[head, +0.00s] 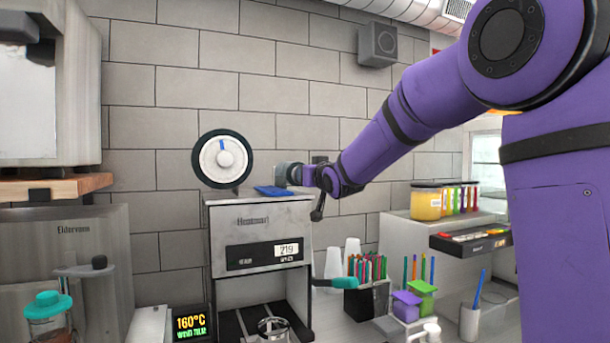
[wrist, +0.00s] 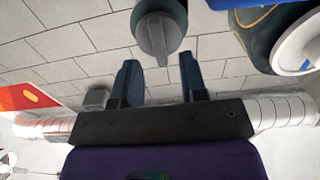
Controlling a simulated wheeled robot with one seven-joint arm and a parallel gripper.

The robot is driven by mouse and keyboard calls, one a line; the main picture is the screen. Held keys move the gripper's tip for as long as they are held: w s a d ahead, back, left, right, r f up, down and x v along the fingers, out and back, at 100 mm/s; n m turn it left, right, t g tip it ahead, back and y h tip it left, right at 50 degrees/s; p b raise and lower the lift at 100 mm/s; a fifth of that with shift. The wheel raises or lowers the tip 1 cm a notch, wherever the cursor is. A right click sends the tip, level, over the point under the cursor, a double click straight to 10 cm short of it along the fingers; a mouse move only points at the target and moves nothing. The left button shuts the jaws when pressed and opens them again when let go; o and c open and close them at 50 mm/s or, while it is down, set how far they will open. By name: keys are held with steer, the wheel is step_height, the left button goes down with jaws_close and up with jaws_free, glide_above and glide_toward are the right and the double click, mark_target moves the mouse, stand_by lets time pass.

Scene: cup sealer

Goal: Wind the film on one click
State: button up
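The cup sealer (head: 225,222) stands in the middle of the head view, its display reading 219. A white film roll (head: 210,154) with a dark rim and a blue mark is upright above its left side; part of a roll shows at the upper right of the wrist view (wrist: 304,45). A grey round knob (head: 282,172) sits above the machine's right side. In the wrist view the knob (wrist: 158,22) has a raised ridge pointing toward me. My gripper (wrist: 159,64) is open and empty, its two fingers either side of the ridge's line.
A blue flat piece (head: 274,191) lies on the sealer's top. A teal-ended handle (head: 345,283) sticks out at its right, near white cups (head: 333,263) and pens. A 160°C display (head: 190,323) stands at lower left. A tiled wall is behind.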

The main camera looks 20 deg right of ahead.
mark_target(294, 174)
steer(key=shift+w, duration=1.55)
steer(key=shift+c, duration=0.4)
jaws_close()
steer(key=shift+m, duration=0.3)
steer(key=m, duration=1.5)
steer(key=f+m, duration=0.1)
steer(key=m, duration=0.7)
steer(key=shift+d, duration=0.3)
